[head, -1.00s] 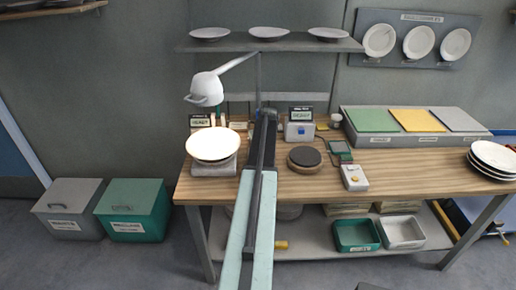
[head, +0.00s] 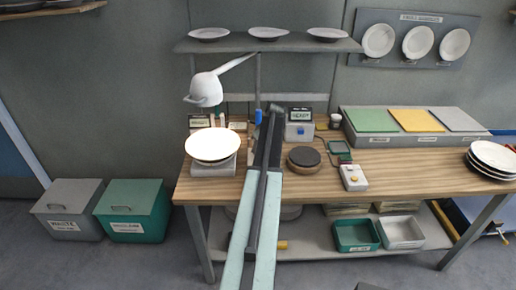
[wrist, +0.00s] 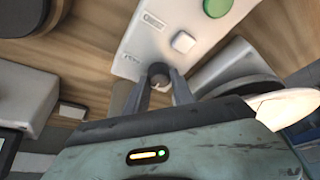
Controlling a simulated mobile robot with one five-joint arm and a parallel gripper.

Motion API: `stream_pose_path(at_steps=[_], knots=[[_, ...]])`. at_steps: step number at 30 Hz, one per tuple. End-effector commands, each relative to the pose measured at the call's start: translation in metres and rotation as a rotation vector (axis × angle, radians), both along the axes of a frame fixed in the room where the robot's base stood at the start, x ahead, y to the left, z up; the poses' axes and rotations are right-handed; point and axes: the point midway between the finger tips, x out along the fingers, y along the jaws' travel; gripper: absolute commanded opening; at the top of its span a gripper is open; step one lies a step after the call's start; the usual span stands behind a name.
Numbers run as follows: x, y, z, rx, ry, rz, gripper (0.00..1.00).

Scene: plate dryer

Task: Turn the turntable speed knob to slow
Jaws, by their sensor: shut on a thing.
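In the wrist view a small dark round knob (wrist: 158,75) sits on the face of a white control box (wrist: 150,40). A pale mark shows near the knob's lower edge; I cannot read which setting it points to. My gripper (wrist: 159,82) has one finger on each side of the knob and is shut on it. The box also carries a green round button (wrist: 217,7) and a white square button (wrist: 183,42). In the head view my arm hides the box, the knob and my fingertips.
A bright white plate (head: 212,145) rests on a pale base (head: 213,169) left of my arm, under a white lamp (head: 205,90). Right of my arm are a dark round disc (head: 304,158) and a display unit (head: 299,127). A shelf (head: 270,43) spans above the bench.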

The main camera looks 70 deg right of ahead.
Motion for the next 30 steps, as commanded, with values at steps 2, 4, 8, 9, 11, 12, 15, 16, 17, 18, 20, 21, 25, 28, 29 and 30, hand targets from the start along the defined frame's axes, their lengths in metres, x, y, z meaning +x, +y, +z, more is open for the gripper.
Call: stream_pose_path(at_steps=[2, 4, 8, 9, 11, 12, 15, 16, 17, 18, 20, 21, 25, 28, 29, 30], knots=[[0.0, 0.001, 0.0, 0.002, 0.0, 0.002, 0.0], [0.001, 0.001, 0.0, 0.002, 0.0, 0.002, 0.0], [0.001, 0.001, 0.0, 0.002, 0.0, 0.002, 0.4], [0.0, 0.001, 0.0, 0.001, 0.001, 0.0, 0.5], [0.0, 0.0, 0.0, 0.002, 0.0, -0.001, 0.5], [0.0, 0.0, 0.0, 0.001, -0.001, -0.001, 0.5], [-0.001, 0.0, 0.0, 0.0, 0.0, -0.001, 0.5], [-0.001, 0.0, 0.0, 0.0, 0.0, -0.001, 0.5], [-0.001, 0.0, 0.0, 0.0, 0.0, -0.001, 0.5], [-0.001, 0.0, 0.0, 0.001, 0.0, -0.002, 0.5], [-0.001, 0.001, 0.002, 0.001, 0.0, -0.002, 0.5], [-0.002, 0.001, 0.005, 0.001, 0.0, -0.002, 0.5], [-0.007, 0.003, 0.021, 0.001, 0.0, -0.003, 0.5], [-0.013, 0.006, 0.039, 0.001, 0.0, -0.003, 0.5], [-0.015, 0.007, 0.045, 0.001, 0.0, -0.003, 0.5], [-0.017, 0.008, 0.053, 0.001, 0.0, -0.002, 0.5]])
